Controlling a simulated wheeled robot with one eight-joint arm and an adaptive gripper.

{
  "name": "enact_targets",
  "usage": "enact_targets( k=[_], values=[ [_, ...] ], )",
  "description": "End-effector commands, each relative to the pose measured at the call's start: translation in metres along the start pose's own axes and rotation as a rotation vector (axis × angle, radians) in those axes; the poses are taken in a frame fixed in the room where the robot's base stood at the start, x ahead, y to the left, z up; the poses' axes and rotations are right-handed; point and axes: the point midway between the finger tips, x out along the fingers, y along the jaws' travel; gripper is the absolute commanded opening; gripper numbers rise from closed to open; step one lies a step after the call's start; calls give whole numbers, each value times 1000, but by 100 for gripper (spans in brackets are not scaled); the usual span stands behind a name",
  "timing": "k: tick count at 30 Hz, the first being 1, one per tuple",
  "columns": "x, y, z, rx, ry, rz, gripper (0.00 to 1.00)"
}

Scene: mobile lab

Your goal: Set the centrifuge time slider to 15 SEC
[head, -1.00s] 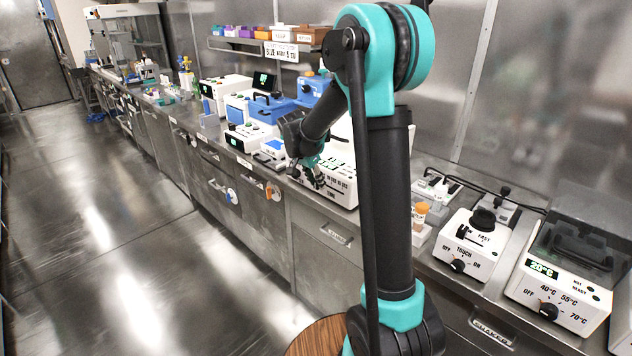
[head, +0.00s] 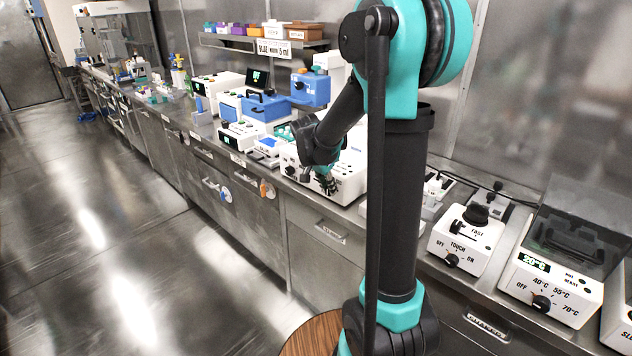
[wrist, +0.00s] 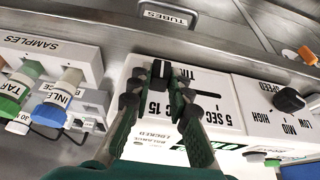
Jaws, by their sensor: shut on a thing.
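The centrifuge (head: 350,183) is a white box on the bench in the head view, with my gripper (head: 328,184) at its front panel. In the wrist view its panel (wrist: 232,122) shows upside down, with a TIME label, a dark slot and the marks 5 SEC and 15 SEC. My gripper (wrist: 160,78) is shut on the black time slider knob (wrist: 159,68), a finger on each side. The knob lines up roughly with the 15 mark, left of the 5 SEC mark in this view. The fingers hide part of the scale and slot.
The speed knob (wrist: 289,99) is right of the time panel in the wrist view. A SAMPLES rack (wrist: 50,50) with capped tubes stands left. A TUBES drawer label (wrist: 166,18) is on the bench front. The shaker (head: 463,243) and heater (head: 550,285) stand right in the head view.

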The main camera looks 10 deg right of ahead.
Motion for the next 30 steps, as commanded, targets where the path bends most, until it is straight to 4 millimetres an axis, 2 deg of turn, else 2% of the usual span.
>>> enact_targets(
  k=[1, 4, 14, 15, 19, 30],
  values=[
    [0, 8, -1, 2, 3, 1, 0],
    [0, 16, -1, 0, 3, 0, 0],
    [0, 20, 0, 0, 3, 3, 0],
    [0, 20, 0, 0, 2, 3, 22],
    [0, 20, 0, 0, 2, 2, 38],
    [-3, 18, 0, 0, 1, 0, 40]
  ],
)
